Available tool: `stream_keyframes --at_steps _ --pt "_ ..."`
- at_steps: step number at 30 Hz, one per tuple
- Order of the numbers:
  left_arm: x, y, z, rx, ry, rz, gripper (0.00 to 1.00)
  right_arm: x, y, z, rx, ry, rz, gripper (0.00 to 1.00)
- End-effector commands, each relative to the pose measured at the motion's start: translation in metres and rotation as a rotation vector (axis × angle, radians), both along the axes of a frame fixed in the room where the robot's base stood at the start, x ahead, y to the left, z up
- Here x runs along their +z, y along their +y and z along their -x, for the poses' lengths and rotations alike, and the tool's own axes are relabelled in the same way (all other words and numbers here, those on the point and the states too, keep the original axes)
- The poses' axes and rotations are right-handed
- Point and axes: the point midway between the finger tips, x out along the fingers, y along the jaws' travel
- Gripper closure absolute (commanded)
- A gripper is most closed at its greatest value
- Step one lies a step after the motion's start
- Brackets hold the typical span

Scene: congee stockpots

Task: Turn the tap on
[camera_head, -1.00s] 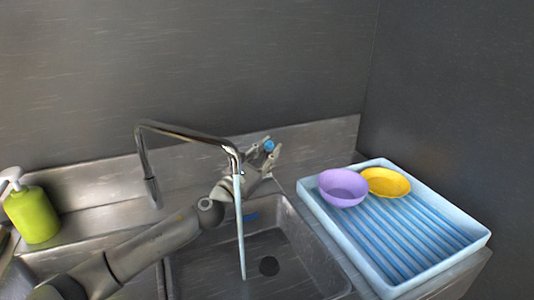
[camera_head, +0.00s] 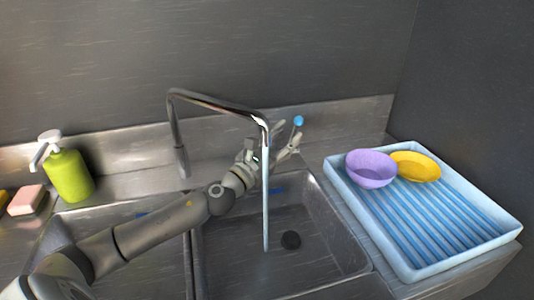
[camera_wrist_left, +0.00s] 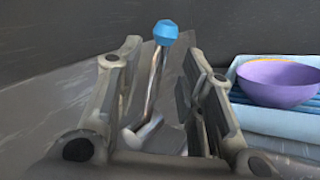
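The tap's chrome spout (camera_head: 215,103) arches over the sink. A pale, straight stream of water (camera_head: 266,200) falls from its end into the right basin. The tap's lever with a blue knob (camera_head: 298,121) stands behind the spout; the knob also shows in the wrist view (camera_wrist_left: 165,32). My left gripper (camera_head: 288,138) is behind the stream, just below the knob. In the wrist view its fingers (camera_wrist_left: 160,95) are spread wide, with the metal lever (camera_wrist_left: 150,95) showing in the gap between them. I cannot tell whether a finger touches the lever. My right gripper is not in view.
A blue drying tray (camera_head: 430,225) at right holds a purple bowl (camera_head: 370,170) and a yellow bowl (camera_head: 416,167). A green soap bottle (camera_head: 68,176) and pink sponge (camera_head: 27,200) stand at left. The basin (camera_head: 310,255) has a dark drain. The back wall is close behind the tap.

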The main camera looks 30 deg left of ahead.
Motion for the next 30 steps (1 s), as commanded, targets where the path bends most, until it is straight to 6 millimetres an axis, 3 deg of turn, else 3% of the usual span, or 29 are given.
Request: stream_keyframes --at_steps 15,30 --pt "-0.015 0.010 0.054 -0.001 0.003 0.000 0.65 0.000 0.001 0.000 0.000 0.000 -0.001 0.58" --pt "-0.017 0.012 0.068 0.000 0.000 0.000 0.65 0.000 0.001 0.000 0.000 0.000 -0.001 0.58"
